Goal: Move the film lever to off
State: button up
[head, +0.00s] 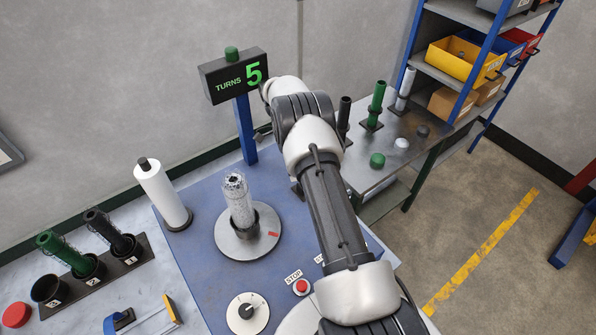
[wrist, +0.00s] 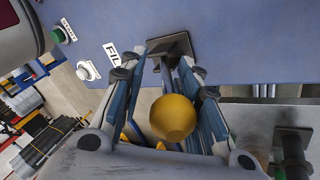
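The film lever shows in the wrist view as a round yellow knob (wrist: 173,117) on a thin stem rising from a dark square base (wrist: 168,48) on the blue panel. A white label with partly hidden letters, "FIL", lies beside the base. My gripper (wrist: 158,80) has its two fingers spread on either side of the knob and stem, with gaps visible on both sides. In the head view my arm covers the gripper and the lever. I cannot tell the lever's set position.
A wrapped mesh roll (head: 239,199) stands on a turntable (head: 226,246). A white film roll (head: 161,194) stands to its left. The sign (head: 234,77) reads "TURNS 5". A red stop button (head: 301,286) and dial (head: 247,312) are at the front. A grey side table (head: 391,165) is at right.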

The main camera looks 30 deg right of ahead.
notch_tip(320, 180, up, 9)
jog(key=shift+s+d+f, duration=0.1)
jog(key=shift+d+f, duration=0.05)
jog(key=shift+f, duration=0.05)
jog(key=shift+r, duration=0.15)
notch_tip(320, 180, up, 20)
jog(key=w+p, duration=0.2)
jog(key=p, duration=1.6)
jog(key=shift+w+f, duration=0.2)
jog(key=shift+w, duration=0.05)
jog(key=shift+d+p, duration=0.1)
jog(key=shift+p, duration=0.45)
dwell(0.5)
